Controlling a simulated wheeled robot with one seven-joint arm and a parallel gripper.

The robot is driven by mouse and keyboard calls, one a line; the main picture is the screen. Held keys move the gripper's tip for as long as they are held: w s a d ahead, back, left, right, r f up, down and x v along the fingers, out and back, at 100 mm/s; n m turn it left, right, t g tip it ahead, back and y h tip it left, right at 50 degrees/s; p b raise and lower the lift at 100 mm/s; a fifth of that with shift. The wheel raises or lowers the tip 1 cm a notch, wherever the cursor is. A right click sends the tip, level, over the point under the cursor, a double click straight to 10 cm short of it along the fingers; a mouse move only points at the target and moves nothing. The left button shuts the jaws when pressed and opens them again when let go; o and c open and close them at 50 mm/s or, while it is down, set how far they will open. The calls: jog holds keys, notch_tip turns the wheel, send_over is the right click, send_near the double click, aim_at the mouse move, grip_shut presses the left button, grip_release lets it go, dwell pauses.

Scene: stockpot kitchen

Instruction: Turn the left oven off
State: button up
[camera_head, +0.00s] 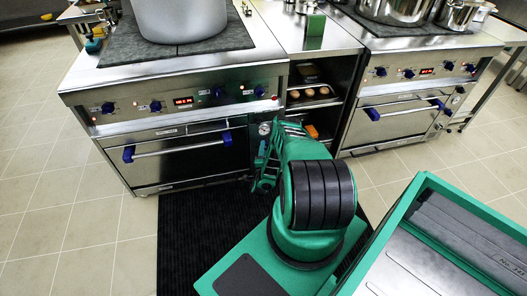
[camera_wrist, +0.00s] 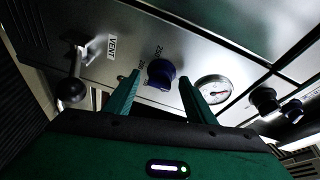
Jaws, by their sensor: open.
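The left oven (camera_head: 185,155) has a steel front, a glass door and a bar handle with blue ends (camera_head: 180,148). Its upper panel carries several blue knobs and a red display (camera_head: 183,101). In the wrist view, a blue knob (camera_wrist: 161,69) with temperature numbers around it sits on a steel panel. My gripper (camera_wrist: 159,79) is open, with one green finger on each side of this knob. A gap shows beside the fingers; I cannot tell whether either touches. In the head view my green arm hides the fingertips and this knob.
A round gauge (camera_wrist: 213,89) is right of the knob, and a black-balled lever (camera_wrist: 71,90) under a VENT label (camera_wrist: 112,47) is left. A large pot (camera_head: 180,18) stands on the left stove. Open shelves (camera_head: 312,95) separate it from the right oven (camera_head: 400,115).

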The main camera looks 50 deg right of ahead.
jog(key=v, duration=1)
jog(key=shift+f, duration=0.1)
